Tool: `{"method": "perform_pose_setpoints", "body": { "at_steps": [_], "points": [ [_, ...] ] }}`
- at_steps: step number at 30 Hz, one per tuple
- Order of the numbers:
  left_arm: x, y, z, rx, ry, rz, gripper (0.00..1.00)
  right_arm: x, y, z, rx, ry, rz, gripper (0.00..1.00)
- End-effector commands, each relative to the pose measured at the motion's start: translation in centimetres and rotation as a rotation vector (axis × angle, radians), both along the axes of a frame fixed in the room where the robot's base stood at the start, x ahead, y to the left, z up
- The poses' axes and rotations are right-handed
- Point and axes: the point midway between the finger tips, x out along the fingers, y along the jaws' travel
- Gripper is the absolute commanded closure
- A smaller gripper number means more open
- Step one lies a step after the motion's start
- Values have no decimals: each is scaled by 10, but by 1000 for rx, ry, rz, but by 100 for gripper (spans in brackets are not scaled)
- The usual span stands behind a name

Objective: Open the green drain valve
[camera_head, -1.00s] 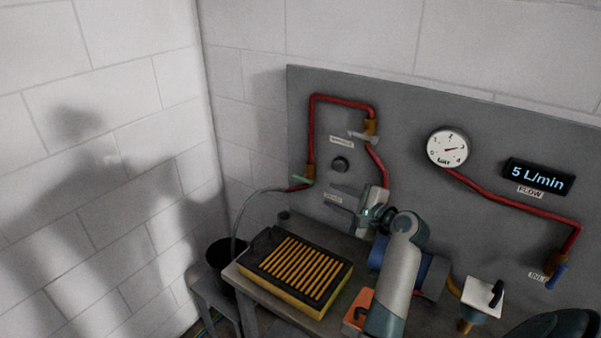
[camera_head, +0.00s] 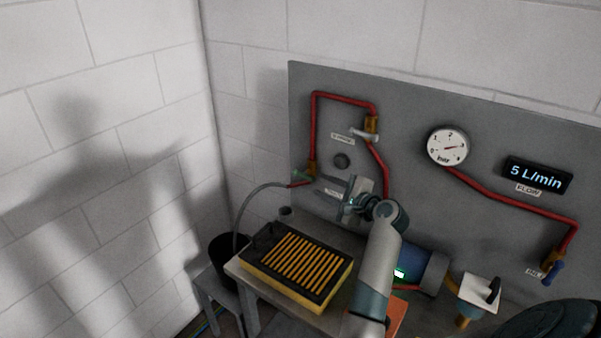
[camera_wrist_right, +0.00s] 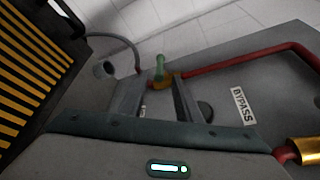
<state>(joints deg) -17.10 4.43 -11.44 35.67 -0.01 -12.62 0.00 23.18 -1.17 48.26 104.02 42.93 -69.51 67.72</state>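The green drain valve handle (camera_head: 301,175) sits at the lower left of the panel, on a brass body where the red pipe meets a grey hose. In the right wrist view the green handle (camera_wrist_right: 160,66) stands upright just beyond my fingertips, between them in the picture. My right gripper (camera_head: 324,188) is open and empty, its fingers pointing left toward the valve. The wrist view shows the two fingers (camera_wrist_right: 155,90) apart with a gap between them. I see no contact with the handle. My left gripper is not in view.
The grey panel (camera_head: 415,110) carries red pipes, a bypass valve (camera_head: 364,134), a gauge (camera_head: 447,146), a flow display (camera_head: 538,175) reading 5 L/min and a blue-handled inlet valve (camera_head: 553,272). A black-and-yellow slatted box (camera_head: 297,268) stands on the bench. A black bucket (camera_head: 226,247) is left of it.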

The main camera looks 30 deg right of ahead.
Motion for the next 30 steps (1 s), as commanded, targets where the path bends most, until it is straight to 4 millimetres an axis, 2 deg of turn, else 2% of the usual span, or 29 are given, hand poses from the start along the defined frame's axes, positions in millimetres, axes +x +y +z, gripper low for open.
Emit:
{"method": "perform_pose_setpoints", "body": {
  "at_steps": [6,18,24,30],
  "points": [
    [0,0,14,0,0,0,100,36,3,-4,3,-1,3,69],
    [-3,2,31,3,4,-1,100,91,6,-17,2,0,2,69],
    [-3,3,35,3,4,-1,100,110,7,-22,2,0,2,69],
    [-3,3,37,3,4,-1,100,118,7,-25,0,0,0,69]
  ]
}}
